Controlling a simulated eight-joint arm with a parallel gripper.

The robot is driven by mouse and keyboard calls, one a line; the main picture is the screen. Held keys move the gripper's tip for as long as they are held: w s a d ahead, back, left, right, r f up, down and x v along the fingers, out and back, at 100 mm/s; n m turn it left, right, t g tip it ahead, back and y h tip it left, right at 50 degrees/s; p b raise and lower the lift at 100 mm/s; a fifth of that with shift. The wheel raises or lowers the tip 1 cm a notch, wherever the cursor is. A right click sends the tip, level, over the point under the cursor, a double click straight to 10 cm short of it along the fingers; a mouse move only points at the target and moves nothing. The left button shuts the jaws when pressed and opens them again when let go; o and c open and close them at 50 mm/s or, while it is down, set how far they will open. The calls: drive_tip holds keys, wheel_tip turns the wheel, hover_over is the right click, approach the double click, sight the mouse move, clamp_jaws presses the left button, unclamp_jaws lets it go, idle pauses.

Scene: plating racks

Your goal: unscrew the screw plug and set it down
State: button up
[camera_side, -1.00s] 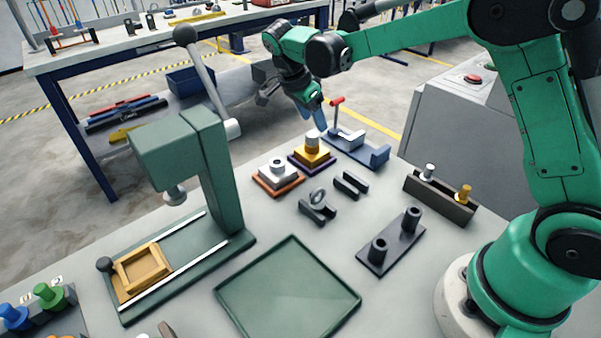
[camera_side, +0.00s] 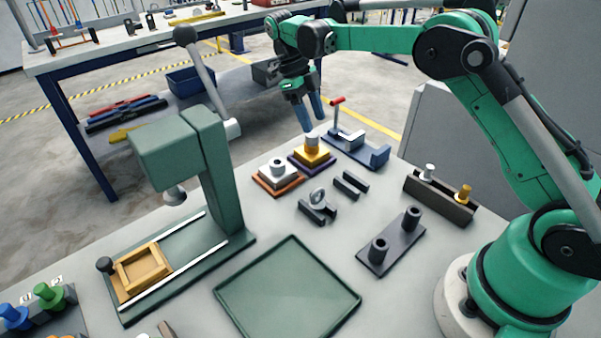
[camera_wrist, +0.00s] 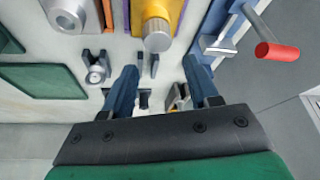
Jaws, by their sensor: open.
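The screw plug (camera_side: 312,141) is a small pale round knob standing upright on a yellow block (camera_side: 318,154) with a dark purple base. In the wrist view the plug (camera_wrist: 157,40) has a ridged rim and lies near the top centre. My gripper (camera_side: 314,124) is open and empty, with blue fingers pointing down, just above the plug in the side view. In the wrist view the fingers of my gripper (camera_wrist: 160,68) are spread wide, below the plug in the picture. I see no contact with the plug.
A white block on an orange base (camera_side: 277,175) stands close at left, and a blue fixture with a red-handled lever (camera_side: 365,152) at right. Black brackets (camera_side: 318,208) lie in front. A green press (camera_side: 215,180) rises at left. A green tray (camera_side: 288,290) is empty.

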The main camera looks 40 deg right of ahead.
sight(313, 134)
drive_tip(key=shift+f, duration=1.75)
clamp_jaws()
drive_tip(key=c, duration=0.6)
unclamp_jaws()
drive_tip(key=shift+c, duration=0.2)
clamp_jaws()
drive_tip(key=n+h, duration=0.1)
drive_tip(key=n, duration=0.2)
drive_tip(key=shift+a+n+t, duration=0.1)
drive_tip(key=shift+n+t, duration=0.2)
drive_tip(key=n, duration=0.2)
drive_tip(key=n+t+h, duration=0.1)
drive_tip(key=n, duration=0.2)
drive_tip(key=shift+s+h, duration=0.1)
drive_tip(key=shift+h, duration=0.2)
drive_tip(key=shift+n+t, duration=0.4)
